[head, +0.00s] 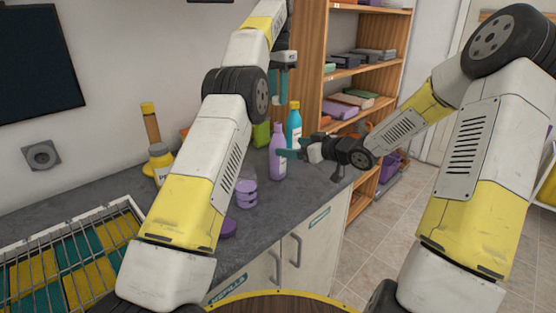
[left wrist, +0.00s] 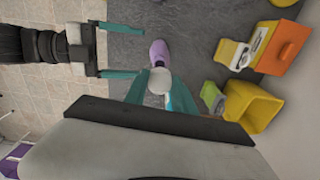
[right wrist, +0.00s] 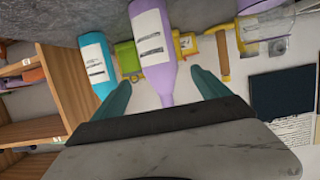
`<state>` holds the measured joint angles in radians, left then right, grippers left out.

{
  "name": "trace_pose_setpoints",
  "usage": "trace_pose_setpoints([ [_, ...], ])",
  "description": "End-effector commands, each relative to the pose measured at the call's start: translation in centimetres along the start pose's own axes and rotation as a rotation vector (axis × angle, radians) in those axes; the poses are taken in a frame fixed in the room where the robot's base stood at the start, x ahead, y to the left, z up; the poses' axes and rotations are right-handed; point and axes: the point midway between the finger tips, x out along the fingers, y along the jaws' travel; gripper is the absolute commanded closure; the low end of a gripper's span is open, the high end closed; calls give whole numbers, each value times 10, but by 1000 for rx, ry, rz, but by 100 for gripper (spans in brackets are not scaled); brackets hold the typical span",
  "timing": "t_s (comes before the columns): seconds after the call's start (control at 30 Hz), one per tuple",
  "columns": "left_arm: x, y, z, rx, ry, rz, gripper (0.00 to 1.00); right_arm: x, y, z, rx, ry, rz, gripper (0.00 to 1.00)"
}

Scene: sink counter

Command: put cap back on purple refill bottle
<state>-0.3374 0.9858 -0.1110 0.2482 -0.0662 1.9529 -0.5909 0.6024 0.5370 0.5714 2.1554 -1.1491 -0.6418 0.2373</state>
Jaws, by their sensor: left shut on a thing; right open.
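The purple refill bottle (head: 277,163) stands upright on the grey counter. Its narrow top points up. It also shows in the right wrist view (right wrist: 153,50), with a pale label, and in the left wrist view (left wrist: 159,50) from above. My left gripper (head: 280,98) is above the bottle, pointing down. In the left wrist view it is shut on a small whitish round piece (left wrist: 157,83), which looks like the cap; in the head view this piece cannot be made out. My right gripper (right wrist: 165,88) is open at the bottle's side, with the bottle between its fingers; contact cannot be told.
A blue bottle (head: 294,125) stands close behind the purple one. A green container (head: 261,134) and a yellow bottle (head: 160,160) are farther back. Purple stacked pieces (head: 246,193) and a purple disc (head: 228,228) lie nearer. A wire rack (head: 75,240) is at left.

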Motion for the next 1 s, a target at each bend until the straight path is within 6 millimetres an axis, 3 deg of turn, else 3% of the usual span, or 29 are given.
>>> trace_pose_setpoints([
  [0.2, 0, 0, 0, 0, 0, 0, 100, 44, -2, 0, 0, 1, -4, 14],
  [0.4, 0, 0, 0, 0, 0, 0, 100, 69, -1, 0, 1, 0, -1, 14],
  [0.87, 0, 0, 0, 0, 0, 0, 100, 78, 0, 0, 1, -1, 0, 14],
  [1.0, 0, 0, 0, 0, 0, 0, 100, 78, 0, 0, 1, -1, 0, 42],
])
